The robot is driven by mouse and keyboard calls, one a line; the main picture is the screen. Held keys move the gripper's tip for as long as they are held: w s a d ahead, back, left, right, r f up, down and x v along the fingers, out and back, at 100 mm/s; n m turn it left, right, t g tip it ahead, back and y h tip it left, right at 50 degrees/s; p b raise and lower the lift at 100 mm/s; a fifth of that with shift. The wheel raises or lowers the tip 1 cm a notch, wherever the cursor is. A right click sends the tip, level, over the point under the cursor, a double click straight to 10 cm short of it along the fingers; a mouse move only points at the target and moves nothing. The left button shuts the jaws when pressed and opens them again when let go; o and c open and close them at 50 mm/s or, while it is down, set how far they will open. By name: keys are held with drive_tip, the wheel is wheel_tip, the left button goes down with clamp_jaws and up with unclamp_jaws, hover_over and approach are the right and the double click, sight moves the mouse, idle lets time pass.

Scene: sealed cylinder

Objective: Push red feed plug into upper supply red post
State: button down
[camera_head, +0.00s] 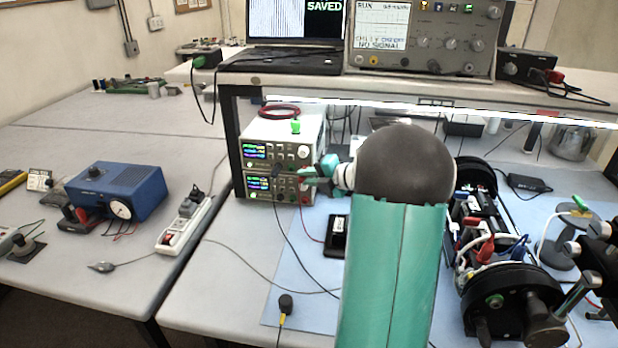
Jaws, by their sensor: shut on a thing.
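Two stacked bench supplies stand under the shelf: the upper supply (283,128) and the lower supply (262,196), both with lit displays. My gripper (308,174) reaches in from the right, with its teal fingers low at the right part of the upper supply's front. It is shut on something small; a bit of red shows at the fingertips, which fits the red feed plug. The fingers hide most of the plug and the upper supply's red post, so I cannot tell whether the plug touches or sits in the post. A black lead hangs from the upper supply's front.
My arm covers the middle right. A small black block (336,236) stands on the blue mat below the supplies. A black plug (285,303) lies near the front. The shelf, with an oscilloscope (424,38), overhangs. A dark cylinder with wiring (512,295) stands at right.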

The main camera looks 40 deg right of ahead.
drive_tip(key=shift+w+d, duration=0.35)
drive_tip(key=shift+d, duration=0.15)
idle(0.8)
drive_tip(key=c, duration=1.2)
unclamp_jaws()
drive_tip(key=v, duration=1.3)
drive_tip(key=shift+s, duration=0.4)
drive_tip(key=shift+r, duration=0.1)
